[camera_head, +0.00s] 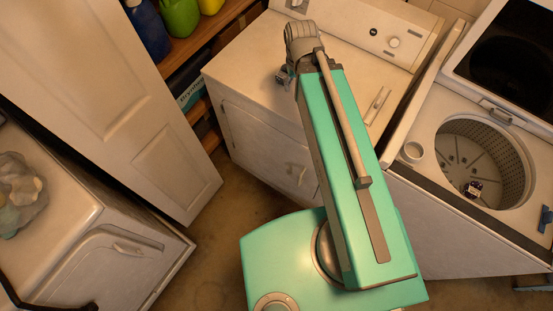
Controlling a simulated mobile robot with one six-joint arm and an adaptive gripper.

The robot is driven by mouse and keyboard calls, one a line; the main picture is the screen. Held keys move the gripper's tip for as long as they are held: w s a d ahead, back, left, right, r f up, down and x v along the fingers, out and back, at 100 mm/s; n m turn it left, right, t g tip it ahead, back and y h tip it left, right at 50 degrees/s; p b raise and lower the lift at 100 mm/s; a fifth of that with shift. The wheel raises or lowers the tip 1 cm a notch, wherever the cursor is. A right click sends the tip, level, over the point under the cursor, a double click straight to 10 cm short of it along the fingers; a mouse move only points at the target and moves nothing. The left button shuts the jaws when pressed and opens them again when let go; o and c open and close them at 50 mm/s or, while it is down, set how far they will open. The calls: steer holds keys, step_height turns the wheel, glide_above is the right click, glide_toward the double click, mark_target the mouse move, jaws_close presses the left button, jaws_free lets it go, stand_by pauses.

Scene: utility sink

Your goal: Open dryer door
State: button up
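A white dryer (245,75) stands in the centre, with a knob panel along its back. Its front door (262,150) looks shut, and a small recessed handle (296,172) shows on the door's right side. My turquoise arm reaches up over the dryer and hides part of its front and top. My gripper (282,76) is a small dark shape at the arm's far end, above the dryer top and apart from the door handle. Its fingers are too small and too covered by the wrist to tell whether they are open.
A second white appliance (60,215) with a handled front door stands at lower left. A white panelled room door (105,75) stands between it and shelves (205,38) with bottles. A top-loading washer (420,190) with raised lid is at right. Some floor (235,195) is clear before the dryer.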

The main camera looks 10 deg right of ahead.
steer(key=shift+f, duration=0.1)
steer(key=shift+c, duration=0.4)
step_height(320, 180, down, 7)
steer(key=b, duration=0.6)
steer(key=shift+r+b, duration=0.2)
steer(key=shift+b, duration=0.2)
